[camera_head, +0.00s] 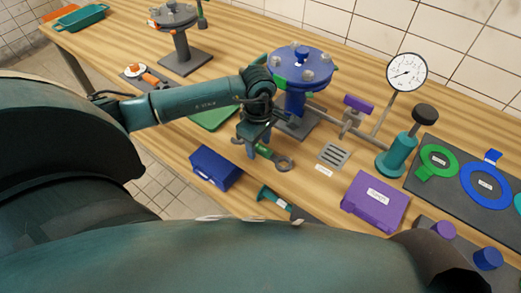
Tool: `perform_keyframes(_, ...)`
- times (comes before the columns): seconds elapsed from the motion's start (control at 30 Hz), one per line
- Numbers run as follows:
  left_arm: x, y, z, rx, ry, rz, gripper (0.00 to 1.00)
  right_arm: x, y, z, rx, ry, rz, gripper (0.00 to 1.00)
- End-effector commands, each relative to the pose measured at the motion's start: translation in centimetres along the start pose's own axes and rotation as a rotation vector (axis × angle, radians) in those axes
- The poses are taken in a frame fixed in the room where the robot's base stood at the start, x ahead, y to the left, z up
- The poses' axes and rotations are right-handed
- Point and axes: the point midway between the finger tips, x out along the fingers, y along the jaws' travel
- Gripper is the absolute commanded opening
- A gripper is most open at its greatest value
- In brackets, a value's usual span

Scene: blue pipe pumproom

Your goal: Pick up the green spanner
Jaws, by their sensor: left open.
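My left gripper (256,149) is open and comes down from above at the spanner's left part. Its fingers hide part of the handle, and I cannot tell whether they touch it. My right gripper is not in view.
A blue flanged pipe (299,65) stands just behind the gripper. A blue box (215,168) is at the front left, and a purple box (375,202) is at the right. A slotted grey plate (333,155) lies beside the spanner. A gauge (406,72) stands at the back right.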

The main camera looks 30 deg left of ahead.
Motion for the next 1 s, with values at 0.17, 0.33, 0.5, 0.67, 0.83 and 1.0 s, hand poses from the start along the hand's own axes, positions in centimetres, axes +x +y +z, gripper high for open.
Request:
perform_keyframes(0.17, -0.08, 0.00, 0.02, 0.000, -0.001, 0.000, 0.42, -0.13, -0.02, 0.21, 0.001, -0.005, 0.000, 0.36)
perform_keyframes(0.33, -0.09, 0.00, 0.02, 0.000, -0.001, 0.000, 0.28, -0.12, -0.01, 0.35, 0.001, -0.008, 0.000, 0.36)
perform_keyframes(0.5, -0.10, -0.01, 0.02, 0.000, -0.001, 0.000, 0.14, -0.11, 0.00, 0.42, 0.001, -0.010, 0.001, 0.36)
perform_keyframes(0.67, -0.10, -0.01, 0.02, 0.000, -0.001, 0.000, 0.01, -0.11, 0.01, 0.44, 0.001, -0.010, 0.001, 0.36)
perform_keyframes(0.83, -0.11, -0.01, 0.01, 0.000, -0.001, 0.000, 0.00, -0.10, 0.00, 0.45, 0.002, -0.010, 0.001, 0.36)
perform_keyframes(1.0, -0.16, 0.03, 0.01, 0.000, -0.001, 0.001, 0.00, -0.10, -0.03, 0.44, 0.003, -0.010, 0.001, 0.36)
